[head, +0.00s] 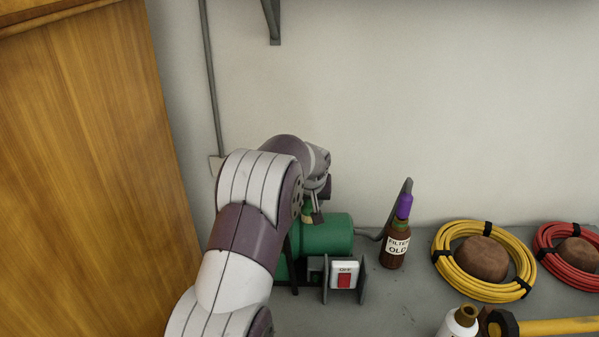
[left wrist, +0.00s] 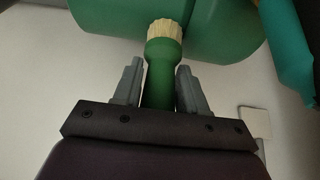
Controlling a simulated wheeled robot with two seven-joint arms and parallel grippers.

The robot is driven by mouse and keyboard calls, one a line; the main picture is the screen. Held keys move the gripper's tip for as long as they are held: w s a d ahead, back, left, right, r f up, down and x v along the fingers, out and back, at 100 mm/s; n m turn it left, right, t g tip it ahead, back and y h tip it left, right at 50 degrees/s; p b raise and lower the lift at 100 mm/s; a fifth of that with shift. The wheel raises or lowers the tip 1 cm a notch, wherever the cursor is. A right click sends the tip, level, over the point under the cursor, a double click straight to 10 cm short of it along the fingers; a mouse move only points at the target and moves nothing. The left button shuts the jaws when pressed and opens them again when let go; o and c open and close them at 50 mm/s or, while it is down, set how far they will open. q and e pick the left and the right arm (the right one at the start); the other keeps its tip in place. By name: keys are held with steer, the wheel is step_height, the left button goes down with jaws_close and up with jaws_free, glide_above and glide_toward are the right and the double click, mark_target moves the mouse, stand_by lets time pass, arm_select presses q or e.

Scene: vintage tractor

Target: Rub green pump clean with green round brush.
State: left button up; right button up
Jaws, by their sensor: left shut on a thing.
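The green pump (head: 330,235) stands on the grey bench against the wall, with a switch box (head: 345,275) marked OFF on its front. Its green body (left wrist: 215,25) also fills the top of the left wrist view. My left gripper (head: 314,214) is over the top of the pump, partly hidden by my own arm. In the left wrist view the left gripper (left wrist: 160,85) is shut on the green round brush (left wrist: 160,80). The brush's pale bristles (left wrist: 165,32) point at the pump and appear to touch it. My right gripper is not in view.
A brown bottle with a purple top (head: 397,235) stands right of the pump. Coiled yellow (head: 480,292) and red (head: 548,262) hoses lie further right, with a white bottle (head: 460,322) in front. A wooden cabinet (head: 90,160) stands at left.

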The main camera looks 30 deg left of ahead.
arm_select(q)
steer(key=r+p, duration=0.1)
steer(key=r, duration=0.1)
steer(key=r+p, duration=0.2)
steer(key=r, duration=0.1)
steer(key=shift+w+d, duration=0.15)
steer(key=shift+d, duration=0.05)
steer(key=shift+a+r+p, duration=0.2)
steer(key=shift+r+p, duration=0.55)
steer(key=shift+r, duration=0.45)
steer(key=shift+r+p, duration=0.3)
steer(key=shift+r, duration=0.15)
steer(key=shift+d, duration=0.15)
